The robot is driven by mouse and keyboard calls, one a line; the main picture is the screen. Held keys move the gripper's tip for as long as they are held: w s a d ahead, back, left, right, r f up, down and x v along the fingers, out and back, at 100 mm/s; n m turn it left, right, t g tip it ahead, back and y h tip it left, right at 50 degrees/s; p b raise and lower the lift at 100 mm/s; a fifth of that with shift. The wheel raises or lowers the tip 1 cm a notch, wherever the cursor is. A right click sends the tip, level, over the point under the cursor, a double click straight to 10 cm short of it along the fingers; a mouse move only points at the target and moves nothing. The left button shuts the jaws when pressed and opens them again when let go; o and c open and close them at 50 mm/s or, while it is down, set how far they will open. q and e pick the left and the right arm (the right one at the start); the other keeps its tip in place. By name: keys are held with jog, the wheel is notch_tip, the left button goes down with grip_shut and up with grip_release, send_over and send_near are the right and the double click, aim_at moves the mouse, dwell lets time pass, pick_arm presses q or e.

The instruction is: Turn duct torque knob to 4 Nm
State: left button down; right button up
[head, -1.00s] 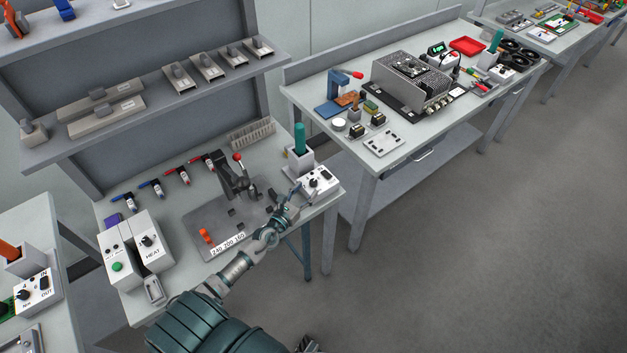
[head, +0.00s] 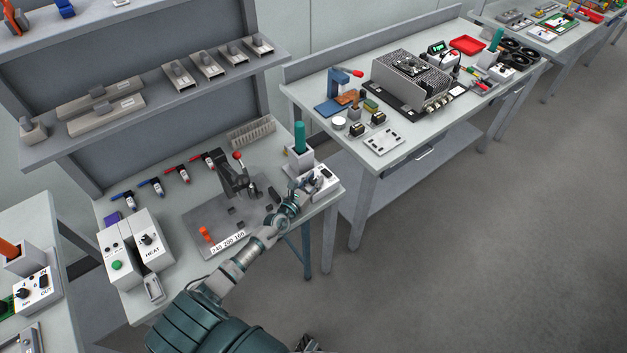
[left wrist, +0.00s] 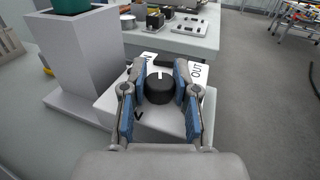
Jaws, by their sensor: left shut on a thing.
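The duct torque knob is a black round dial (left wrist: 160,88) with a white pointer mark on a white control box (left wrist: 182,125). In the left wrist view the pointer is toward the top of the picture. My left gripper (left wrist: 160,80) has its two blue-padded fingers on either side of the knob, shut on it. In the head view my left gripper (head: 305,188) reaches the white box (head: 327,184) at the right end of the bench and covers much of the knob. The scale near the knob is mostly hidden, so I cannot read the setting.
A grey holder (head: 300,160) with a green-handled tool stands right beside the box. A red-knobbed lever tool (head: 236,180) stands on the grey plate to the left. The HEAT box (head: 152,247) is further left. Open floor lies to the right.

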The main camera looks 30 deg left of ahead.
pick_arm(q)
jog(key=shift+r+n+y+p, duration=0.15)
jog(key=shift+n+y+p, duration=0.15)
jog(key=shift+y+p, duration=0.5)
jog(key=n+y+p, duration=0.2)
jog(key=y+p, duration=0.2)
jog(key=shift+n+g, duration=0.3)
jog(key=shift+n, duration=0.1)
jog(key=shift+n+y+p, duration=0.5)
jog(key=shift+y+p, duration=0.05)
jog(key=shift+y, duration=0.25)
jog(key=shift+n+g+y, duration=0.8)
jog(key=shift+n+y, duration=0.1)
jog(key=shift+y, duration=0.2)
jog(key=n+y, duration=0.1)
jog(key=g+y, duration=0.1)
jog(key=shift+f+n+g+y+b, duration=0.3)
jog(key=shift+n, duration=0.1)
jog(key=shift+n+g+y+b, duration=0.7)
jog(key=shift+n+g+y, duration=0.1)
jog(key=shift+y, duration=0.2)
jog(key=n+g+y+b, duration=0.2)
jog(key=g, duration=0.1)
jog(key=shift+n+g+y+b, duration=0.3)
jog(key=shift+n+b, duration=0.1)
jog(key=shift+r+n+g+y+b, duration=0.1)
jog(key=shift+n+g+y+b, duration=0.5)
jog(key=shift+g, duration=0.4)
